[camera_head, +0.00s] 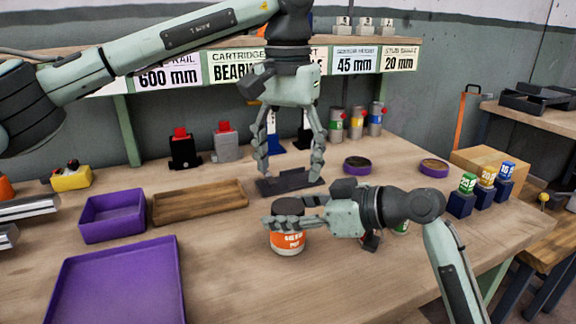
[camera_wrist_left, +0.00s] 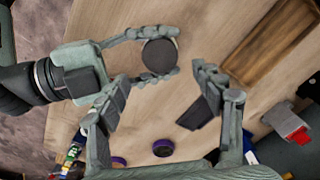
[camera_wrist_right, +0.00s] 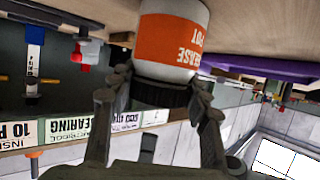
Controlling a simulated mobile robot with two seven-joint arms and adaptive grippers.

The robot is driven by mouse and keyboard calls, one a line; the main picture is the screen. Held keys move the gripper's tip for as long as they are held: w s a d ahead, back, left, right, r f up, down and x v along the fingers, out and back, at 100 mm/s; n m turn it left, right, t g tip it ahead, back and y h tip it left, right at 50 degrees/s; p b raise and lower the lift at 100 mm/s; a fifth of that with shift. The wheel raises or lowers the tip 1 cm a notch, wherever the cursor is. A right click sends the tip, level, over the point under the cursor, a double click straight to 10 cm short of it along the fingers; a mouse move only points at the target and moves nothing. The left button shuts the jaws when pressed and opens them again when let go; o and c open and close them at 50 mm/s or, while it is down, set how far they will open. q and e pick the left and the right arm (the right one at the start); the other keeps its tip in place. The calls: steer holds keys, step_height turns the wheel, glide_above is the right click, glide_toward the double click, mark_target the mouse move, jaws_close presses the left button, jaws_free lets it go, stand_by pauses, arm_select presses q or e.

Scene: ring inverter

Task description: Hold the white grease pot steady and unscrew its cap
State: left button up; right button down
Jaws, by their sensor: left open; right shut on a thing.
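The white grease pot (camera_head: 287,242), with an orange label, stands upright on the workbench. Its dark round cap (camera_head: 289,206) is on top and shows from above in the left wrist view (camera_wrist_left: 159,57). My right gripper (camera_head: 286,215) is shut on the pot from the right, its fingers around the upper part by the cap. In the right wrist view the pot (camera_wrist_right: 171,45) appears upside down between the fingertips. I cannot tell exactly how much of the cap the fingers touch. My left gripper (camera_head: 290,172) is open and empty, pointing down, above and behind the pot.
A dark flat piece (camera_head: 288,186) lies beneath my left gripper. A wooden tray (camera_head: 200,204) and purple trays (camera_head: 112,215) are to the left. Purple round dishes (camera_head: 357,166) and blue holders with small bottles (camera_head: 461,204) are to the right.

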mark_target(288, 206)
arm_select(q)
step_height(288, 206, down, 8)
steer(key=shift+r, duration=0.25)
steer(key=shift+c, duration=0.6)
steer(key=c, duration=1.1)
steer(key=n, duration=0.3)
steer(key=o, duration=1.3)
steer(key=shift+c, duration=0.2)
steer(key=shift+r, duration=0.15)
